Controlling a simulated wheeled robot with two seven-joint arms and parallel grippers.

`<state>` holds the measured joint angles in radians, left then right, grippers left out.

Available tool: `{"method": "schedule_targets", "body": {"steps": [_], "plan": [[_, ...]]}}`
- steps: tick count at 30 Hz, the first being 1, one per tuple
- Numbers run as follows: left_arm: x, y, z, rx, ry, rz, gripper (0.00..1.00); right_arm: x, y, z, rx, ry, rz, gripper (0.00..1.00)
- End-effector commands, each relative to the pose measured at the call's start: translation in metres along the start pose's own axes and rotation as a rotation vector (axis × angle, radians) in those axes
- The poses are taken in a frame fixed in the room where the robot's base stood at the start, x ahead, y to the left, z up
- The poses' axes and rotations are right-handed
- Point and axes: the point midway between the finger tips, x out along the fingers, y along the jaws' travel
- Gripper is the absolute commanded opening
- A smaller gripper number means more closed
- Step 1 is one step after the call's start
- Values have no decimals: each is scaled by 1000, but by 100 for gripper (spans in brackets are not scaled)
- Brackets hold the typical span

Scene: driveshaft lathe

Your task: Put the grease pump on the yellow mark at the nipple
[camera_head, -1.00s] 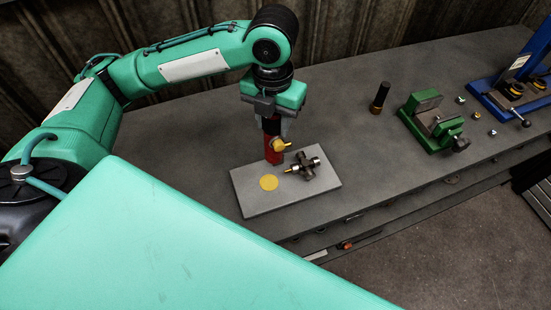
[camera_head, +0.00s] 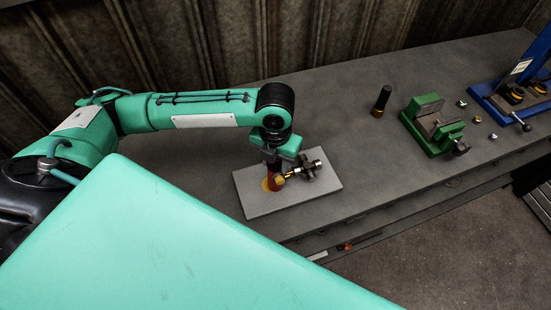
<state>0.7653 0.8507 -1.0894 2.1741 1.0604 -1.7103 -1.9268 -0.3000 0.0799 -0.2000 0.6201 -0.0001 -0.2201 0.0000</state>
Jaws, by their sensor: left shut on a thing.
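My left gripper (camera_head: 275,158) points down over the grey plate (camera_head: 262,206) and is shut on the grease pump (camera_head: 271,177), a red upright body with a yellow tip on its right side. The pump's lower end is at the yellow mark (camera_head: 265,185), covering much of it. Whether it rests on the plate I cannot tell. The metal cross-shaped joint (camera_head: 308,171) lies on the plate just right of the pump. Its brass nipple (camera_head: 291,175) points left and is very close to the pump's yellow tip; contact is unclear. My right gripper is not in view.
To the right on the grey bench (camera_head: 345,120) stand a dark cylinder (camera_head: 381,100), a green vise (camera_head: 432,126), a blue press (camera_head: 515,90) and several small nuts. The bench's front edge runs below the plate. The bench behind the plate is clear.

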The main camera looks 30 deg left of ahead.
Motion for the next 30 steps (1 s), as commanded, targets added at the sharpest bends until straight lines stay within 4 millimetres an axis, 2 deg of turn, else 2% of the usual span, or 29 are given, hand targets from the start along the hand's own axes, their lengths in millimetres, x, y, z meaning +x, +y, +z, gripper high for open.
{"method": "schedule_targets", "body": {"steps": [7,8,10,11,22,26,30], "plan": [[2,0,0,0,0,0,0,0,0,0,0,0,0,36],[2,0,0,0,0,0,43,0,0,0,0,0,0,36],[2,0,0,0,0,0,56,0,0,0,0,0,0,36],[2,0,0,0,0,0,59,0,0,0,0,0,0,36],[-4,0,1,0,-2,-1,59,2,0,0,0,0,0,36],[-24,0,1,0,-6,-2,59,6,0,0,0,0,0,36],[-55,-1,2,1,-7,-2,59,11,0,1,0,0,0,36]]}}
